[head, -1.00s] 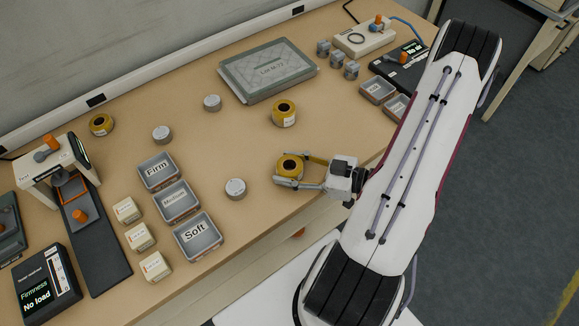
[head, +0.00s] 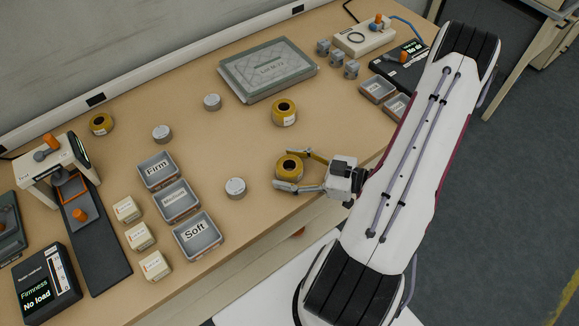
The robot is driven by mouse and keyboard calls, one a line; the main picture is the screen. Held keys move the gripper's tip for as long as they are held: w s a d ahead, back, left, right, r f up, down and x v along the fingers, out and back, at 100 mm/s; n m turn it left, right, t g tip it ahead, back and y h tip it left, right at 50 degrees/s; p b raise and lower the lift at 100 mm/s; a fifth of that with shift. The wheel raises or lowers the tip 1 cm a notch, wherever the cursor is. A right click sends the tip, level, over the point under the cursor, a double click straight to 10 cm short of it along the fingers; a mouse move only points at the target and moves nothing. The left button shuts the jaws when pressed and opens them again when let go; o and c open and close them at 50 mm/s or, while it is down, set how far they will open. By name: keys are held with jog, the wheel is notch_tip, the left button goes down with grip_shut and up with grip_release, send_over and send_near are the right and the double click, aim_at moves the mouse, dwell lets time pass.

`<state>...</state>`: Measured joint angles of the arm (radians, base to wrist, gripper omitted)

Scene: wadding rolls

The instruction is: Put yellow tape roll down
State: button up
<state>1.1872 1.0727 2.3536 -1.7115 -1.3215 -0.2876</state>
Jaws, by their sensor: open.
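A yellow tape roll (head: 288,167) stands on the tan table near its front edge, between the fingers of my gripper (head: 289,170). My gripper is open, with one finger beyond the roll and one on its near side. I cannot tell whether either finger touches it. Another yellow roll (head: 284,112) stands farther back, and a third yellow roll (head: 101,124) is at the back left.
Trays marked Firm (head: 158,170), a middle one (head: 176,200) and Soft (head: 198,236) stand left of my gripper. A grey-white roll (head: 235,188) is between them and it. The table (head: 235,140) is clear around the middle.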

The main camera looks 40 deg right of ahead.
aim_at(301, 173)
jog(key=shift+s+d, duration=0.15)
jog(key=shift+s+d+r, duration=0.2)
jog(key=shift+s+d, duration=0.2)
jog(key=shift+s, duration=0.2)
jog(key=shift+s+a+v, duration=0.15)
jog(key=shift+a+v, duration=0.05)
jog(key=shift+v, duration=1.3)
jog(key=shift+s+a+v, duration=0.1)
jog(key=shift+a+v, duration=0.05)
jog(key=shift+v, duration=1.3)
jog(key=shift+o, duration=0.7)
